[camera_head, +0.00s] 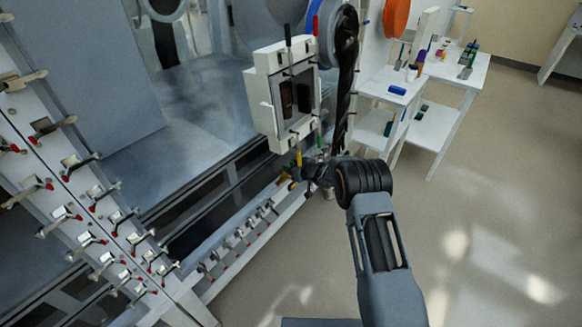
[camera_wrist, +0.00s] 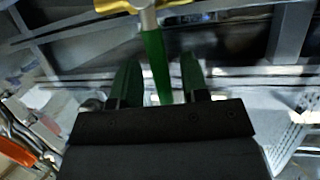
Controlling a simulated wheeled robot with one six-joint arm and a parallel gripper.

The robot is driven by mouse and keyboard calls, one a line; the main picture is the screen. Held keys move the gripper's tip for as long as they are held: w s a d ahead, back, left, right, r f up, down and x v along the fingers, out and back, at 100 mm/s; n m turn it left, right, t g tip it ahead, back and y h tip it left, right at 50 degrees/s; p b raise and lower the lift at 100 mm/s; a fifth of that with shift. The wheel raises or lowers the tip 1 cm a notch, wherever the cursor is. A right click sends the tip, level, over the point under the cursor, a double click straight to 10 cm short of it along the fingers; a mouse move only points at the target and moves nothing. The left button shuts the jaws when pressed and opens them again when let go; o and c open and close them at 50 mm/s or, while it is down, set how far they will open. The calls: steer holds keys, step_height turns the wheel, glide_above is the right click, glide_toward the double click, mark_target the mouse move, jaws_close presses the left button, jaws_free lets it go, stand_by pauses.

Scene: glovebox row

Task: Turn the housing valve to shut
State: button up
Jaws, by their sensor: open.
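A valve with a metal body (camera_wrist: 146,18) shows at the top of the wrist view. A green handle (camera_wrist: 154,62) runs down from it, and a yellow piece (camera_wrist: 170,5) crosses its top. My gripper (camera_wrist: 159,70) is open, one dark finger on each side of the green handle, with gaps to both. Whether the handle lies fully between the fingers in depth I cannot tell. In the head view my gripper (camera_head: 300,174) is just below the white housing (camera_head: 262,103), close to a small yellow part (camera_head: 299,158). The valve there is too small to read clearly.
A panel with several red-tipped levers (camera_head: 85,235) stands at the left, and a lower row of fittings (camera_head: 240,235) runs beside my gripper. A white table (camera_head: 455,65) with small items stands at the back right. The floor (camera_head: 490,200) at right is clear.

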steer(key=v, duration=1.3)
steer(key=shift+s+d+r, duration=0.2)
steer(key=shift+d+r, duration=0.05)
stand_by(0.4)
steer(key=s+d+f+m+g+h, duration=0.25)
steer(key=d+f+h, duration=0.25)
steer(key=d+h, duration=0.25)
steer(key=s+d+r+m+g+h, duration=0.3)
steer(key=s+d+r, duration=0.2)
steer(key=s, duration=0.4)
steer(key=s+a+r+m+g+y+p, duration=0.1)
steer(key=s+a+r+m+p, duration=0.1)
steer(key=s+r, duration=1.5)
steer(key=s+a+m, duration=0.1)
steer(key=s, duration=0.2)
steer(key=shift+r, duration=0.4)
